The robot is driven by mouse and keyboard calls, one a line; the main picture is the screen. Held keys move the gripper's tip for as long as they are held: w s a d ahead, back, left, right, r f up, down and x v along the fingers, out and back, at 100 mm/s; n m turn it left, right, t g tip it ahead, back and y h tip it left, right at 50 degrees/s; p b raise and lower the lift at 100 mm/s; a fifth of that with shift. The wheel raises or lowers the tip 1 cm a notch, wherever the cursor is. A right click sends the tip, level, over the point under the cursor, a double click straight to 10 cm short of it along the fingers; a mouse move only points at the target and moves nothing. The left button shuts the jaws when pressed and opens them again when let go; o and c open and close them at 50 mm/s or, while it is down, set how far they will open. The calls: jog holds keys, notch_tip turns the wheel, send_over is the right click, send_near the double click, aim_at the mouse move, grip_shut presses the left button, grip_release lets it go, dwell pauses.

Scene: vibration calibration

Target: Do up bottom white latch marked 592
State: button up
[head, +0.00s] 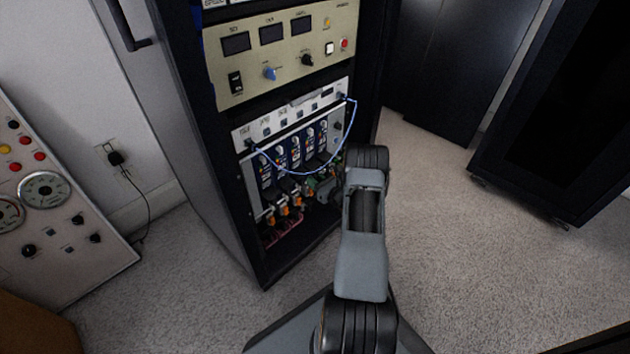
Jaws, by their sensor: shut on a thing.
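The dark rack (225,190) stands left of centre, with a row of upright blue-and-white cards (281,158) in its lower bay. Small orange and whitish latch parts (285,211) line the bottom of the cards. My arm reaches up from the bottom edge and bends toward the bay. My gripper (322,191) is at the lower right end of the card row, small and partly hidden by my arm. It is shut on a small part there, seemingly a latch. I cannot make out that part's colour or position, and no mark 592 is readable.
A blue cable (318,168) loops in front of the cards from the white panel (290,118). A beige instrument (283,50) sits above. A control console (55,205) stands at left, dark cabinets (560,110) at right. Carpet (480,230) on the right is clear.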

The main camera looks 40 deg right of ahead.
jog(key=shift+m, duration=1.1)
jog(key=o, duration=0.9)
jog(key=s+d+p, duration=0.1)
jog(key=s, duration=0.3)
jog(key=s+p, duration=0.2)
jog(key=s, duration=0.3)
jog(key=s+d+p, duration=0.1)
jog(key=s, duration=0.3)
jog(key=shift+s+d, duration=0.3)
